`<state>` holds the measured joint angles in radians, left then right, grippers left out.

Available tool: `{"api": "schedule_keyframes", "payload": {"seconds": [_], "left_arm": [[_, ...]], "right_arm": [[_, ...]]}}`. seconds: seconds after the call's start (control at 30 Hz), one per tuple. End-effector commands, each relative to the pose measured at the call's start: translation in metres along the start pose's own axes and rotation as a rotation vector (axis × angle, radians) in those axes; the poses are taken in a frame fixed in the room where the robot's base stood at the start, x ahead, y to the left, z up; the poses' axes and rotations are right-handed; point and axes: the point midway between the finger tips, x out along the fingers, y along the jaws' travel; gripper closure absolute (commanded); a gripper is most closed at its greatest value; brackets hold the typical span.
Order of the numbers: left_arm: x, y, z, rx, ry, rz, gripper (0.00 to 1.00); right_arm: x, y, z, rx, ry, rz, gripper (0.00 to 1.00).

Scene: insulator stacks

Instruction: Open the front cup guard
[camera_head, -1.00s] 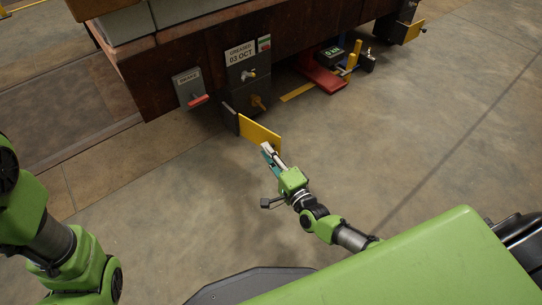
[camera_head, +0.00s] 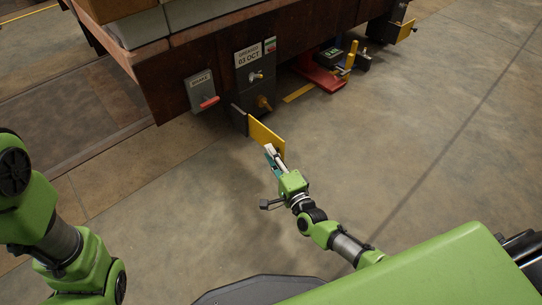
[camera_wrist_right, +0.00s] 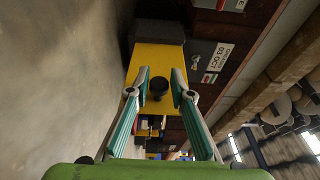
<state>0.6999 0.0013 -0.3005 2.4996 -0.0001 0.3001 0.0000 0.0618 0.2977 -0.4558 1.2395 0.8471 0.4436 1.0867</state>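The front cup guard is a yellow plate (camera_head: 266,136) standing out from a dark box (camera_head: 255,97) under the wagon's side. In the right wrist view the yellow plate (camera_wrist_right: 158,60) fills the middle and bears a short dark knob (camera_wrist_right: 158,87). My right gripper (camera_head: 271,150) is at the plate's outer part. In the wrist view its two fingers (camera_wrist_right: 160,75) are apart, one on each side of the knob, with gaps visible. Contact with the plate is unclear. My left arm shows at the left edge; its gripper is out of view.
A brake box with a red handle (camera_head: 209,102) hangs left of the dark box. A brass-coloured fitting (camera_head: 263,102) sits on the box. A red jack-like device (camera_head: 325,78) stands on the floor behind. The floor to the right is clear.

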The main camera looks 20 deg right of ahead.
Motion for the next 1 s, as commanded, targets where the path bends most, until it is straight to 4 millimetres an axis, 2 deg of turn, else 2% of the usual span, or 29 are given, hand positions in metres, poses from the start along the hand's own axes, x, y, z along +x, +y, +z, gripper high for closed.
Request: {"api": "schedule_keyframes", "payload": {"seconds": [0.33, 0.47, 0.57, 0.9, 1.0], "left_arm": [[0.000, -0.001, 0.000, -0.001, 0.000, -0.006, 0.60], [0.000, -0.001, 0.000, -0.001, -0.001, -0.006, 0.60], [0.000, -0.001, 0.000, -0.001, 0.000, -0.004, 0.60], [0.000, 0.000, 0.000, 0.000, 0.001, -0.002, 0.60], [0.000, 0.000, 0.000, 0.000, 0.001, -0.001, 0.60]], "right_arm": [[-0.001, 0.000, -0.001, -0.001, 0.002, -0.001, 0.66], [-0.008, 0.002, -0.001, 0.000, 0.002, 0.001, 0.66], [-0.023, 0.002, -0.001, 0.000, 0.002, 0.002, 0.66], [-0.093, 0.001, 0.000, 0.000, 0.000, 0.002, 0.66], [-0.107, 0.001, 0.000, 0.000, 0.000, 0.001, 0.66]]}}
